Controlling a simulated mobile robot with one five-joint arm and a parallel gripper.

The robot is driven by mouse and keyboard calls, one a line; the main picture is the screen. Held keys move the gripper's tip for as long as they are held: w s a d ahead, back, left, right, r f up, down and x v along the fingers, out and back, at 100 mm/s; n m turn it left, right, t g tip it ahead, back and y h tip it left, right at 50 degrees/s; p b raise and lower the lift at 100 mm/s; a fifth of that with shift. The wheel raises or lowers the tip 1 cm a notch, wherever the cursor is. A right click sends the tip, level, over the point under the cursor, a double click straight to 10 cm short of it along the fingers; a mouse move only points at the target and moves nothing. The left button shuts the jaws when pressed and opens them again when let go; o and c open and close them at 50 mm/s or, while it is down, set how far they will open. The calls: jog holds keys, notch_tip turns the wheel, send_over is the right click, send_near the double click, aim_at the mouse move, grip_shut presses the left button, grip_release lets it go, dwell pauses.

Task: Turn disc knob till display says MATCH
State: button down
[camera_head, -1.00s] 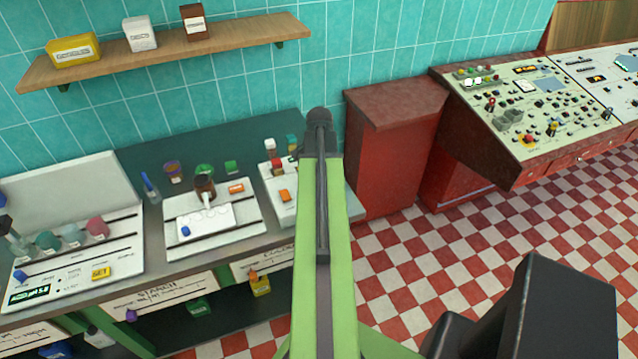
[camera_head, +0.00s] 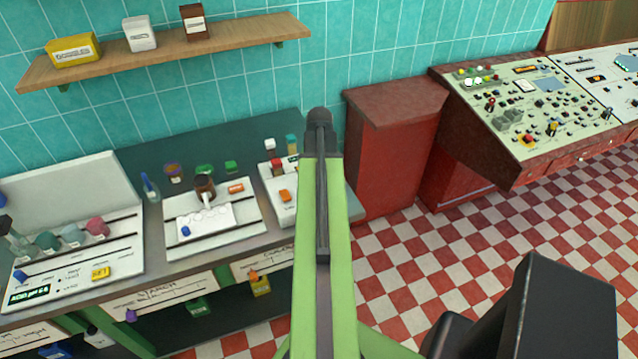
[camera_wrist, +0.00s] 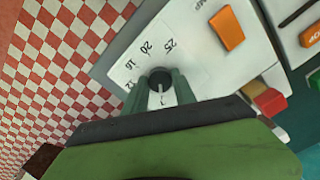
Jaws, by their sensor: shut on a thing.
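The dark round disc knob (camera_wrist: 159,77) shows in the wrist view, with a pale pointer line on it and printed numbers around it on a white panel (camera_wrist: 180,65). My gripper (camera_wrist: 157,90) has its two green fingers on either side of the knob and is shut on it. In the head view my arm covers the gripper and the knob at the right end of the bench. A small dark display (camera_head: 29,294) with green text stands at the left; it seems to begin with ACID. I cannot make out the word MATCH anywhere.
An orange block (camera_wrist: 227,28) and a red block (camera_wrist: 270,102) sit close to the knob in the wrist view. The dark bench (camera_head: 140,165) carries bottles and trays. A red cabinet (camera_head: 392,150) and a control console (camera_head: 530,110) stand to the right, beside open checkered floor.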

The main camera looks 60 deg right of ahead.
jog(key=shift+w, duration=0.1)
dwell(0.3)
jog(key=c, duration=1)
grip_release()
notch_tip(320, 180, up, 18)
jog(key=p, duration=1.7)
jog(key=shift+f, duration=0.25)
